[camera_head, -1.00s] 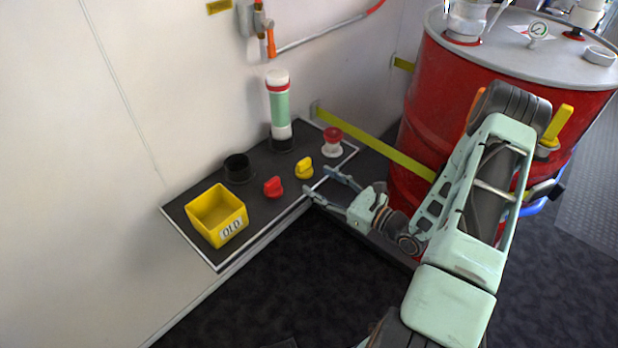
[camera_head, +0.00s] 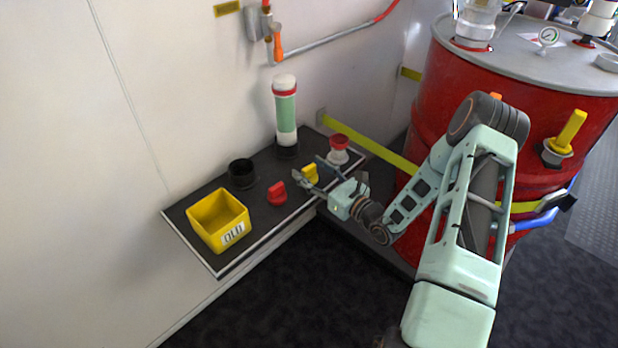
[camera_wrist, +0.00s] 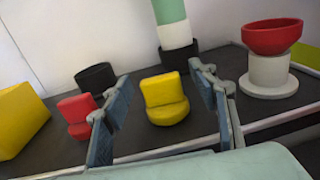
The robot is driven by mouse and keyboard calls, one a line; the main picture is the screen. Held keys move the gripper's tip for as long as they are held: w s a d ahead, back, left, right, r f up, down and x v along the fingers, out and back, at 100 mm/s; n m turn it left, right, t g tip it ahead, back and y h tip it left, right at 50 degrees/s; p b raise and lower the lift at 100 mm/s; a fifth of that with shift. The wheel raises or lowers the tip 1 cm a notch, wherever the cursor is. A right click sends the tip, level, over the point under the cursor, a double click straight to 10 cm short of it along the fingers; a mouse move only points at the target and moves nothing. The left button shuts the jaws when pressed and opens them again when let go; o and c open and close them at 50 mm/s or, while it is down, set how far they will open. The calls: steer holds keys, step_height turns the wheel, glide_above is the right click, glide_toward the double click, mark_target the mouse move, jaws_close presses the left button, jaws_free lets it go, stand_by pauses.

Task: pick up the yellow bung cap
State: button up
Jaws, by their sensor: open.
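The yellow bung cap (camera_wrist: 164,98) stands upright on the dark shelf, between and beyond my two open fingers in the wrist view. In the head view the yellow bung cap (camera_head: 310,173) is partly hidden behind my gripper. My gripper (camera_head: 309,172) is open and empty at the shelf's front edge, and its fingers (camera_wrist: 160,95) show to the left and right of the cap in the wrist view. I cannot tell whether either finger touches it.
The dark shelf (camera_head: 205,204) also holds a red cap (camera_head: 277,193) to the left, a black cup (camera_head: 242,174), a yellow OLD bin (camera_head: 218,222), a green-and-white cylinder (camera_head: 286,115) behind and a red-topped white piece (camera_head: 338,151) to the right. A red drum (camera_head: 470,80) stands at right.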

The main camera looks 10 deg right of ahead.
steer(key=shift+w+a, duration=0.25)
steer(key=shift+w, duration=0.15)
steer(key=c, duration=1.3)
